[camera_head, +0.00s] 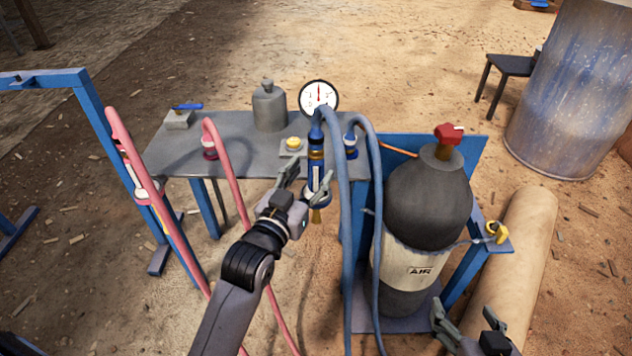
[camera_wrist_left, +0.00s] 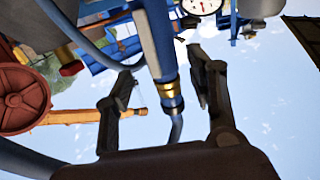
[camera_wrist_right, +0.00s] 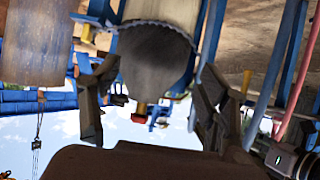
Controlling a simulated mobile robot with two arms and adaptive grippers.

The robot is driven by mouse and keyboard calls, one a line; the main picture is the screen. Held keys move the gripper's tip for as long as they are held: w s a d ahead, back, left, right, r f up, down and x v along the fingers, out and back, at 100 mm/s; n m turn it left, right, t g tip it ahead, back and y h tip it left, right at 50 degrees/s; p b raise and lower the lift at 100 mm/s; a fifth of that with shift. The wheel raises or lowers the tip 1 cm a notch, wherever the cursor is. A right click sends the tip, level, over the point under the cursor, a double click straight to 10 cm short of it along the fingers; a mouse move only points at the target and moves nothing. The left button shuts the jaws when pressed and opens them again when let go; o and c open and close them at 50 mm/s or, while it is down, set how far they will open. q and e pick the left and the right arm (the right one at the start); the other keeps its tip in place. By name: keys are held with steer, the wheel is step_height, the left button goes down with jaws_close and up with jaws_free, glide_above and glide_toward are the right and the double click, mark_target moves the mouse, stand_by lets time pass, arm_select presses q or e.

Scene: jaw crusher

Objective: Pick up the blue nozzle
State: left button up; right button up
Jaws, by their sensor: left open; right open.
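The blue nozzle (camera_head: 316,160) hangs upright at the front edge of the grey table, with a blue hose at its top and a brass-coloured tip below. My left gripper (camera_head: 306,178) is open at the nozzle, with its fingers near the nozzle's body. In the left wrist view the nozzle (camera_wrist_left: 161,45) with its gold ring runs between the open fingers (camera_wrist_left: 162,85), and no clear contact shows. My right gripper (camera_head: 468,322) is open and empty at the lower right, in front of the gas cylinder. The right wrist view also shows it open (camera_wrist_right: 150,95).
The grey table (camera_head: 230,135) carries a grey weight (camera_head: 269,106), a gauge (camera_head: 319,96) and a yellow button (camera_head: 293,143). Blue hoses (camera_head: 349,220) hang right of the nozzle beside the AIR cylinder (camera_head: 425,210). Pink hoses (camera_head: 228,175) hang left. A rusty drum (camera_head: 570,90) stands back right.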

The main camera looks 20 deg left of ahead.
mark_target(313, 168)
arm_select(q)
steer(key=w, duration=0.2)
steer(key=w+b, duration=0.1)
steer(key=w, duration=0.1)
steer(key=shift+d+f, duration=0.1)
steer(key=shift+f, duration=0.1)
arm_select(e)
step_height(313, 168, up, 5)
steer(key=w+a+t+y, duration=0.1)
steer(key=w+t, duration=0.2)
steer(key=shift+a+r, duration=0.2)
steer(key=shift+a, duration=0.1)
arm_select(q)
jaws_close()
steer(key=shift+r, duration=0.1)
